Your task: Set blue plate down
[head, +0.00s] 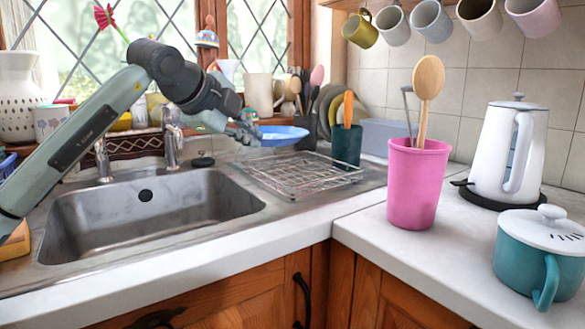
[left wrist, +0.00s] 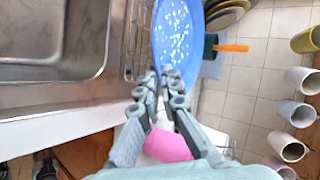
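The blue plate (head: 284,136) is at the far end of the wire drying rack (head: 300,176), above it in the head view. My left gripper (head: 246,131) reaches in from the left over the sink and is at the plate's left edge. In the left wrist view, the fingertips (left wrist: 162,78) close on the rim of the plate (left wrist: 178,35), which has pale specks on its face. The plate looks held a little above the rack, though contact beneath it is hard to tell. My right gripper is in neither view.
The sink (head: 150,212) lies left of the rack. A dark green utensil pot (head: 346,146) stands close to the plate's right. A pink utensil pot (head: 416,185), white kettle (head: 508,150) and teal pot (head: 535,255) stand on the right counter. Mugs (head: 431,20) hang above.

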